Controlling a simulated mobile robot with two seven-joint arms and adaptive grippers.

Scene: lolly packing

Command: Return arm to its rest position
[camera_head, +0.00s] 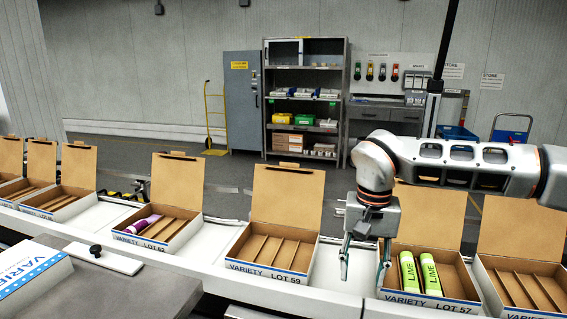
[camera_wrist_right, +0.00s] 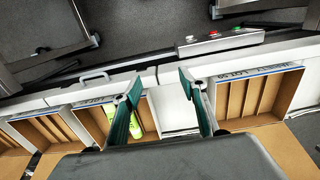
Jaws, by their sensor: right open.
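My right gripper (camera_head: 364,268) hangs fingers down over the conveyor, at the left side of the open box marked LOT 57 (camera_head: 413,300). Its fingers are apart with nothing between them; in the right wrist view the open fingers (camera_wrist_right: 158,84) frame the scene. Two green LIME packs (camera_head: 409,272) (camera_head: 430,273) stand side by side in that box. A green pack (camera_wrist_right: 148,115) shows partly behind a finger in the right wrist view. The arm hides part of that box's lid. My left gripper is not in view.
Open box LOT 59 (camera_head: 232,264) is empty, left of the gripper. Another box (camera_head: 125,238) holds a purple pack (camera_head: 143,224). An empty box (camera_head: 528,314) stands at far right. More open boxes line the left. A grey shelf (camera_head: 267,105) stands behind.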

